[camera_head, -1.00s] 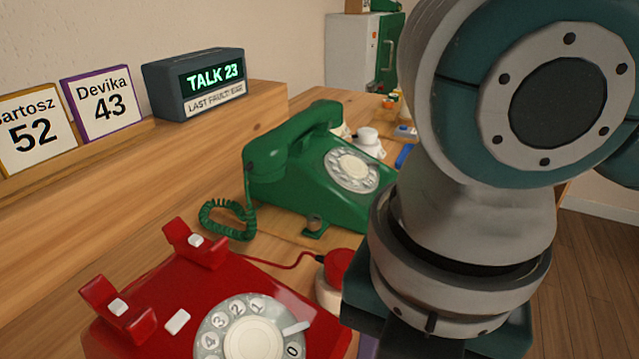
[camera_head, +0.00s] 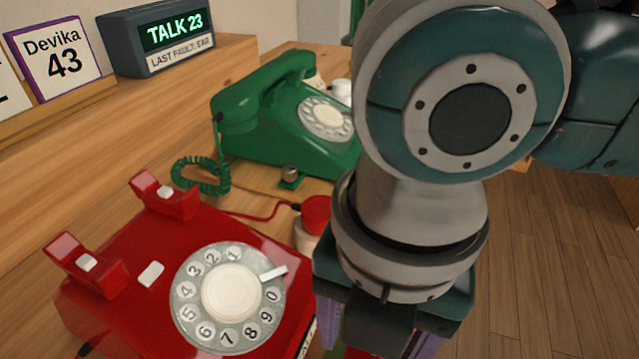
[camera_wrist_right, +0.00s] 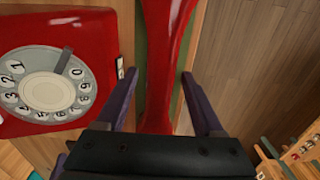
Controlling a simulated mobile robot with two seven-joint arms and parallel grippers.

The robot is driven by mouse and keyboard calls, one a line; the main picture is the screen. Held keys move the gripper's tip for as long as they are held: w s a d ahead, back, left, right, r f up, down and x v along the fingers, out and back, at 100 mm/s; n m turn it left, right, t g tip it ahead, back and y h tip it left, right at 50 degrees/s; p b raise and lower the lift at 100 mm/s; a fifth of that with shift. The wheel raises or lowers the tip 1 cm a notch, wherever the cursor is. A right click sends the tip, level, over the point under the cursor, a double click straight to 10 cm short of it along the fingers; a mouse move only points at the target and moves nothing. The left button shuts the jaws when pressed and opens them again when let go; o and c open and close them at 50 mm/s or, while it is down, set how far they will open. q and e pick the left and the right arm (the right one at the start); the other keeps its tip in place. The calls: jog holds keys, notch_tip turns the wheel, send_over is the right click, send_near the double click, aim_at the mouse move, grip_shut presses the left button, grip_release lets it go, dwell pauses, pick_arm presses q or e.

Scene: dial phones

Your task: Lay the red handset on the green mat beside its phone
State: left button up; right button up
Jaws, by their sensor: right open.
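The red phone (camera_head: 120,270) stands on the wooden desk with its cradle empty; it also shows in the right wrist view (camera_wrist_right: 100,40). The red handset (camera_wrist_right: 165,40) lies lengthwise over the green mat (camera_wrist_right: 141,60), whose strips show beside it. My right gripper (camera_wrist_right: 158,77) is open, with its purple fingers on either side of the handset, apart from it. In the head view my right wrist hides most of the handset. A red cord runs to a round red end (camera_head: 315,209). My left gripper is not in view.
A green phone (camera_head: 270,115) with its handset on stands behind the red one. A display box reading "TALK 23" (camera_head: 160,35) and a "Devika 43" card (camera_head: 55,60) stand on the back ledge. Wooden floor (camera_head: 540,270) lies right of the desk.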

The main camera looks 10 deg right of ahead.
notch_tip(320, 180, up, 12)
jog(key=f+p, duration=0.1)
jog(key=p, duration=0.2)
jog(key=s+a+m+y, duration=0.2)
jog(key=a+m+y, duration=0.2)
jog(key=a+m, duration=0.15)
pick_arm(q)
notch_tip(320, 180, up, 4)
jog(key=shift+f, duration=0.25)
pick_arm(e)
jog(key=s+d+f+m+t+h, duration=0.1)
jog(key=s+d+f+m+h, duration=0.1)
jog(key=d+m, duration=0.6)
jog(key=s+d+f+m+t+h, duration=0.1)
jog(key=s+d+f+m, duration=0.3)
jog(key=d+m, duration=0.4)
jog(key=f+m+t, duration=0.1)
jog(key=m, duration=0.4)
jog(key=shift+f+m+t+h, duration=0.2)
jog(key=shift+m+t+h, duration=0.1)
jog(key=shift+m+h, duration=0.1)
